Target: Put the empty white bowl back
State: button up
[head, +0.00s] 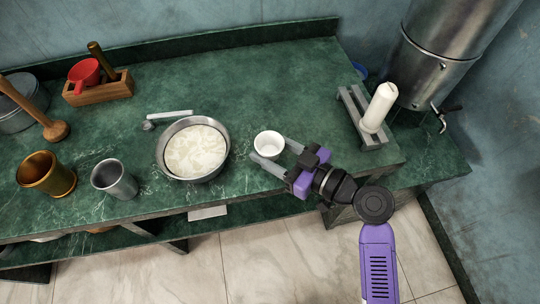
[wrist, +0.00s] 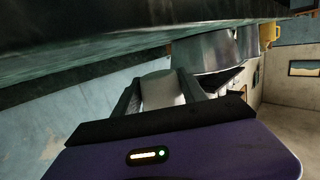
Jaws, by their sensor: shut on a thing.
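The small white bowl (head: 268,145) is at the front part of the green counter, right of the metal pan, and looks empty in the head view. My gripper (head: 274,152) reaches in from the right with a finger on either side of the bowl, shut on it. In the wrist view my gripper (wrist: 162,95) has the pale bowl (wrist: 160,88) between its two fingers. The bowl looks upright. I cannot tell whether its base touches the counter.
A metal pan (head: 194,178) with white contents stands just left of the bowl. A grey cup (head: 115,180) and a bronze mortar (head: 46,174) stand further left. The counter (head: 240,85) behind the bowl is clear.

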aim_at(270, 157)
jog(key=shift+f, duration=1.8)
jog(key=shift+f+b, duration=0.15)
jog(key=shift+b, duration=0.15)
jog(key=o, duration=1.4)
jog(key=shift+r+p, duration=0.25)
jog(key=shift+p, duration=0.05)
jog(key=b+v, duration=0.1)
jog(key=v, duration=1.1)
jog(key=shift+b, duration=0.35)
